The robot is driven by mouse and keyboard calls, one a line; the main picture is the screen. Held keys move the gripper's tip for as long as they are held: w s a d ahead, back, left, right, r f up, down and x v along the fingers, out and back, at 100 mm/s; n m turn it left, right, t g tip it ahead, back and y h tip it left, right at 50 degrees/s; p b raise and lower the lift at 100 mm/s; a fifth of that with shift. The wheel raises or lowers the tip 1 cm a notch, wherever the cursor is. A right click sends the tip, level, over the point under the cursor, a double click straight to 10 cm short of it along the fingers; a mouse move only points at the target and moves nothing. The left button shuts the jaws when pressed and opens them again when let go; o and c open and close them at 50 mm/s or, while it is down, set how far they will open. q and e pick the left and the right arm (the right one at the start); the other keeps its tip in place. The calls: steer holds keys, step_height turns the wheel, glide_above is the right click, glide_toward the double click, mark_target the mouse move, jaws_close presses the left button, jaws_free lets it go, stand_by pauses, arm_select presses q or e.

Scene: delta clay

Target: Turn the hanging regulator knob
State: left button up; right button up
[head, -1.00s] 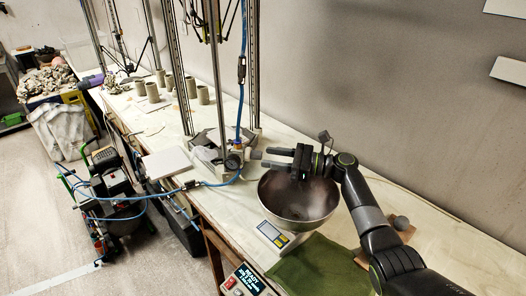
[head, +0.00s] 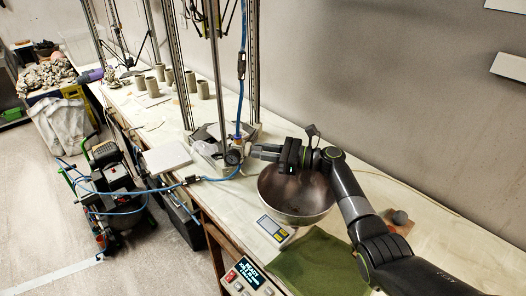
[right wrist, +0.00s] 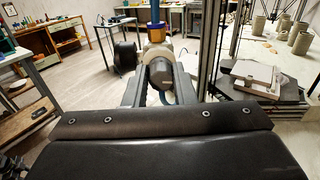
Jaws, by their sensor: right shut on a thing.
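The regulator (head: 234,157) hangs on the blue hose beside the printer's frame, with a round dark gauge on its front. My right gripper (head: 256,152) reaches left over the metal bowl to the regulator. In the wrist view its two fingers (right wrist: 158,84) stand on either side of the knob and are shut on it. In the head view the fingers hide most of the knob. My left gripper is not in view.
A metal bowl (head: 296,196) on a scale (head: 272,229) stands under my right arm. The printer's upright posts (head: 253,65) rise just behind the regulator. A blue hose (head: 212,180) runs left from it. A green cloth (head: 318,265) lies in front; several clay cups stand farther back.

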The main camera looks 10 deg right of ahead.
steer(key=n+b, duration=0.4)
steer(key=b, duration=0.1)
stand_by(0.4)
steer(key=o, duration=1)
steer(key=b+v, duration=0.5)
steer(key=v, duration=1.2)
steer(key=shift+d, duration=0.2)
steer(key=shift+s+f, duration=0.1)
steer(key=shift+f, duration=0.05)
